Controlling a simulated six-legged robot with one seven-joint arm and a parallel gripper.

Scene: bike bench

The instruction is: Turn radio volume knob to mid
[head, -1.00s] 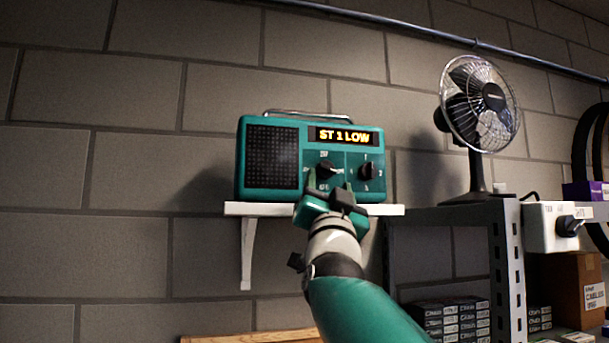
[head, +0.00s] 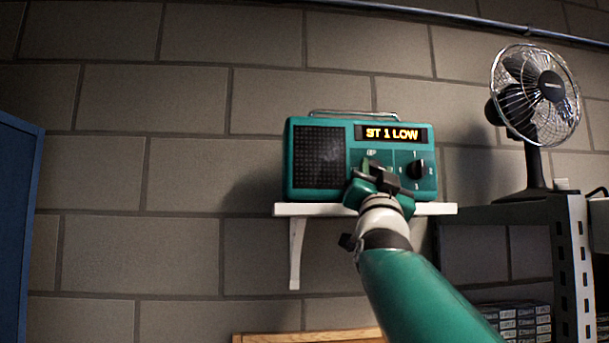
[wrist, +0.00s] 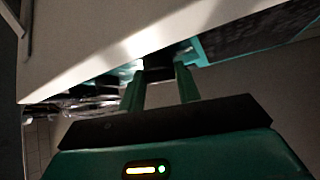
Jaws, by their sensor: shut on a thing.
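The teal radio (head: 318,155) stands on a white wall shelf (head: 292,210). Its display (head: 392,133) reads "ST 1 LOW" in yellow letters. My gripper (head: 375,168) is at the radio's front, shut on the left knob, the volume knob, which the gripper mostly hides in the head view. In the wrist view, the two teal fingers of my gripper (wrist: 159,80) close on the dark volume knob (wrist: 157,66). The knob's pointer cannot be made out. The right knob (head: 416,169), ringed by numbers, is free, just right of my gripper.
A desk fan (head: 535,95) stands on a grey metal rack (head: 500,214) at the right. A blue cabinet (head: 15,220) is at the left edge. A wooden edge (head: 305,337) shows below the shelf. The block wall between cabinet and radio is bare.

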